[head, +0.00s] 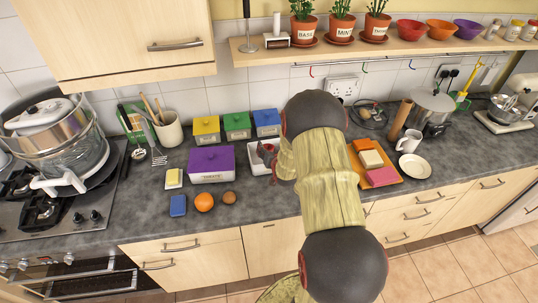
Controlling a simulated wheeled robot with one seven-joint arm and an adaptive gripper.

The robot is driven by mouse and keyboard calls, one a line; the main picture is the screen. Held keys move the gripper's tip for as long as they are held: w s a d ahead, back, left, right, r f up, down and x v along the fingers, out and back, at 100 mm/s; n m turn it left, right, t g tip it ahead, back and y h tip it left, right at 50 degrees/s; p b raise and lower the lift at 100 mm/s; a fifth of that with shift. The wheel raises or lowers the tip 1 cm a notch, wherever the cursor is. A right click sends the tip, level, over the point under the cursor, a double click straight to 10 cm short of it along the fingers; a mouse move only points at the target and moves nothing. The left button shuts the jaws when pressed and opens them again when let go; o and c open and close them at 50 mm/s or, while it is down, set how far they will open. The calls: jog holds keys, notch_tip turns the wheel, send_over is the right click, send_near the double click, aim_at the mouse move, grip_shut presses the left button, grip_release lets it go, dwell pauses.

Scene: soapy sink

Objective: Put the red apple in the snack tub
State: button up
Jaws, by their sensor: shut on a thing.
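My gripper (267,153) is at the middle of the counter, low over a white open container (252,166). My own arm covers much of it. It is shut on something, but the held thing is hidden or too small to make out. I cannot clearly see a red apple anywhere. A purple-topped tub (211,160) with a white front label stands just left of the gripper. Its label is too small to read, so I cannot tell which container is the snack tub.
Yellow (206,130), green (237,125) and blue (267,122) boxes stand behind. An orange (204,202), a brown round thing (229,197) and a blue sponge-like block (178,205) lie in front. An orange board (382,175) with blocks is right of my arm.

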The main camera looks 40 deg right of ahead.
notch_tip(320, 180, down, 3)
jog(key=shift+r, duration=0.1)
jog(key=shift+s+f+b, duration=0.1)
jog(key=shift+f+b, duration=0.3)
jog(key=shift+b, duration=0.1)
jog(key=shift+a+f, duration=0.1)
